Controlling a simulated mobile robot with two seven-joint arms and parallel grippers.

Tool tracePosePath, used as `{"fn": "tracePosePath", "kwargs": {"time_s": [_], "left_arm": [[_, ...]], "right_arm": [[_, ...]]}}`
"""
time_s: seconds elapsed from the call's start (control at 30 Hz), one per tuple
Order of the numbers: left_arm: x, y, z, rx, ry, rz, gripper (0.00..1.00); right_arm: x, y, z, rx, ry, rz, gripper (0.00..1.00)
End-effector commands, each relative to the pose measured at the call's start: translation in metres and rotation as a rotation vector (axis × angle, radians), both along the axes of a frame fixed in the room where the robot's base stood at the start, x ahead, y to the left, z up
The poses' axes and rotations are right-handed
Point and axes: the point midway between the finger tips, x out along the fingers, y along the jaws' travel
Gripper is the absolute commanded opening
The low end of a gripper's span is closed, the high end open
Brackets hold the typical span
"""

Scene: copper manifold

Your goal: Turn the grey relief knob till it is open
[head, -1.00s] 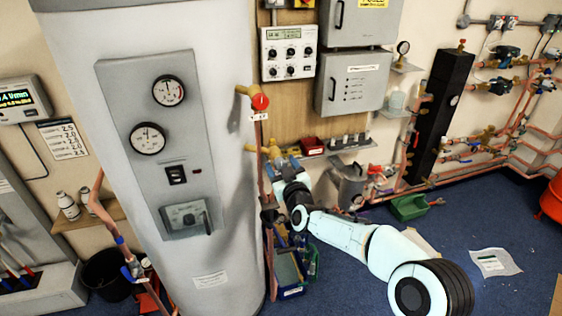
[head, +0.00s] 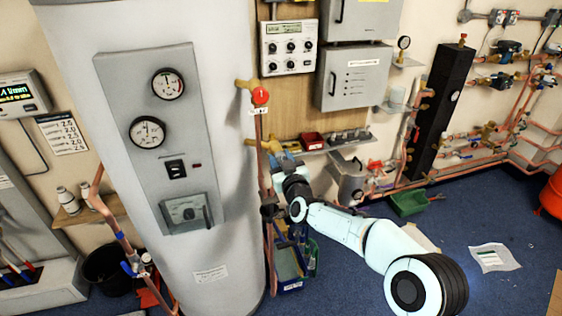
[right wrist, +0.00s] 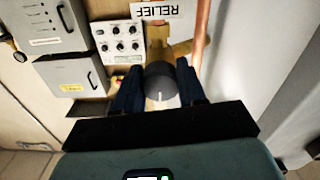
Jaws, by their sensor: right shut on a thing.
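The grey relief knob (right wrist: 160,82) shows in the right wrist view, a dark grey round knob with a white line on its face. The line points toward the bottom of that view. A white RELIEF label (right wrist: 167,13) shows upside down beyond it. My right gripper (right wrist: 161,72) is shut on the knob, one dark finger on each side. In the head view my right gripper (head: 277,160) is beside the brass fitting (head: 255,144) at the tank's right side, and hides the knob there. My left gripper is not in view.
The large grey tank (head: 120,250) stands left of my right arm. A red knob (head: 261,96) is on the pipe above the gripper. A shelf (head: 345,146) and grey boxes (head: 353,78) are on the wall. A blue crate (head: 291,287) stands below. The blue floor at right is mostly clear.

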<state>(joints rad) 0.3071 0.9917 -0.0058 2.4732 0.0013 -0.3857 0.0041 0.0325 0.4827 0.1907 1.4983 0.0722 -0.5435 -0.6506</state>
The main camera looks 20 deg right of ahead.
Motion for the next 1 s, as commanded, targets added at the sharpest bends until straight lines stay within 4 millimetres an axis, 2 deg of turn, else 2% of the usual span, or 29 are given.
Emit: {"fn": "tracePosePath", "kwargs": {"time_s": [0.27,0.6,1.0], "left_arm": [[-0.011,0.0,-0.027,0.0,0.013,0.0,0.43],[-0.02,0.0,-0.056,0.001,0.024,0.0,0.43],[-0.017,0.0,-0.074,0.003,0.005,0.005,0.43]], "right_arm": [[-0.001,0.0,-0.004,0.193,0.006,0.0,0.09],[0.0,0.001,-0.004,0.515,0.018,0.0,0.09],[0.0,0.002,-0.003,0.836,0.031,0.0,0.09]]}}
